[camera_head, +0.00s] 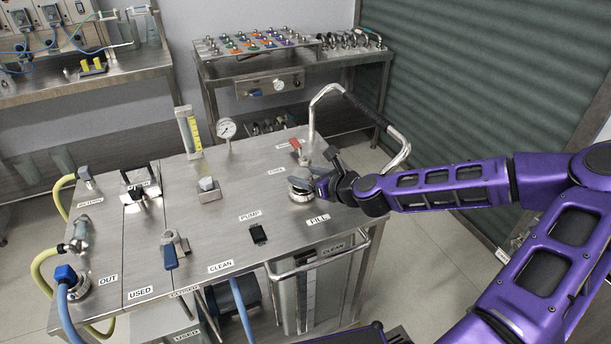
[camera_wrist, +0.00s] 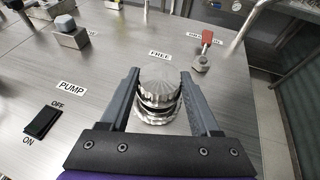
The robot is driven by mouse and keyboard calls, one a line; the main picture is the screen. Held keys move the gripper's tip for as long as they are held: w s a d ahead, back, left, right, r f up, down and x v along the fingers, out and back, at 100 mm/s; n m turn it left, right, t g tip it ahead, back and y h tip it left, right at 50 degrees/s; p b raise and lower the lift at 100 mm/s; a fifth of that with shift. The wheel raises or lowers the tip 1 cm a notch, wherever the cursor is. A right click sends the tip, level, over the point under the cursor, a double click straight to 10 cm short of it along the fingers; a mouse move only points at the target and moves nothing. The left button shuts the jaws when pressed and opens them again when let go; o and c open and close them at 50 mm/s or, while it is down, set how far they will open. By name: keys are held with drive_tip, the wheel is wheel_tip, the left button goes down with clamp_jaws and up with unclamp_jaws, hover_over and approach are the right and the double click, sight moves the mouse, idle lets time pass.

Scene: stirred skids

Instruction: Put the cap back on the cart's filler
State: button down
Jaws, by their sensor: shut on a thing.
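The cart (camera_head: 185,240) has a steel top with printed labels. Its filler (camera_head: 300,193) is a round metal neck behind the FILL label, near the cart's right side. The cap (camera_wrist: 158,78) is a ribbed silver metal disc. In the wrist view it sits over the filler (camera_wrist: 156,112), with a dark ring between them; I cannot tell whether it is fully seated. My gripper (camera_head: 322,185) reaches in from the right at the filler. In the wrist view my gripper (camera_wrist: 160,95) has its two grey fingers on either side of the cap, shut on it.
A red-handled valve (camera_wrist: 205,42) stands behind and right of the filler. A PUMP switch (camera_wrist: 42,120) lies to the left. A gauge (camera_head: 227,129) and a bent push handle (camera_head: 385,125) rise at the back. The top between PUMP and FILL is clear.

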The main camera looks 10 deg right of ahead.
drive_tip(key=shift+f+b, duration=0.45)
drive_tip(key=shift+f, duration=0.35)
idle(0.5)
idle(0.4)
drive_tip(key=shift+c, duration=0.2)
unclamp_jaws()
drive_tip(key=shift+o, duration=0.2)
idle(0.5)
wheel_tip(320, 180, up, 8)
drive_tip(key=p, duration=0.7)
drive_tip(key=shift+p, duration=0.4)
